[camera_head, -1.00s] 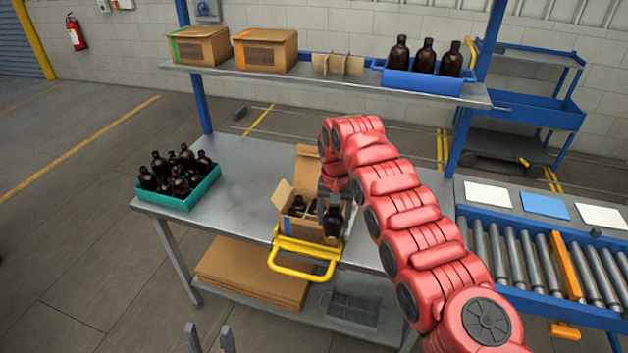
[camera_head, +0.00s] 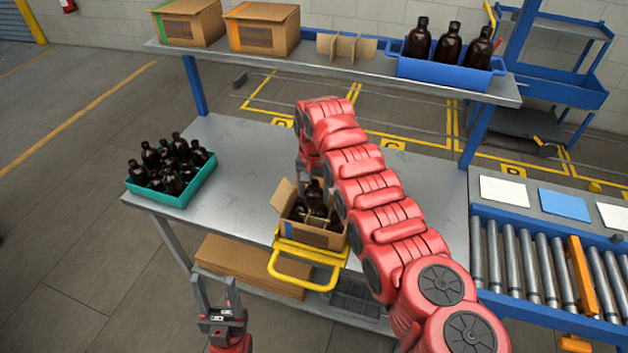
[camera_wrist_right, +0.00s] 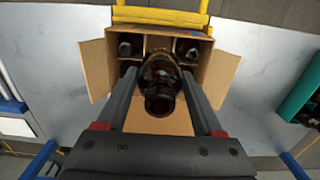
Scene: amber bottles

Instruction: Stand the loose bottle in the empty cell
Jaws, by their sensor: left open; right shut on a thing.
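The open cardboard carton (camera_head: 312,237) stands on the metal table with its flaps out. It also shows in the right wrist view (camera_wrist_right: 98,68). Cardboard dividers and dark bottles show inside, one bottle (camera_wrist_right: 131,47) and another (camera_wrist_right: 187,51) in the cells by the yellow bar. My right gripper (camera_wrist_right: 160,76) is shut on an amber bottle (camera_wrist_right: 161,92), its mouth toward the wrist camera. In the head view this bottle (camera_head: 313,191) is over the carton's back part. I cannot tell how deep its base is; the cell beneath is hidden. My left gripper (camera_head: 218,290) is open and empty, in front of the table.
A yellow tubular handle (camera_head: 300,275) stands at the carton's front. A teal crate (camera_head: 172,197) of bottles is at the table's left. The shelf above carries two cartons, a divider piece (camera_head: 345,46) and a blue bin (camera_head: 440,74) with three bottles. The table between crate and carton is clear.

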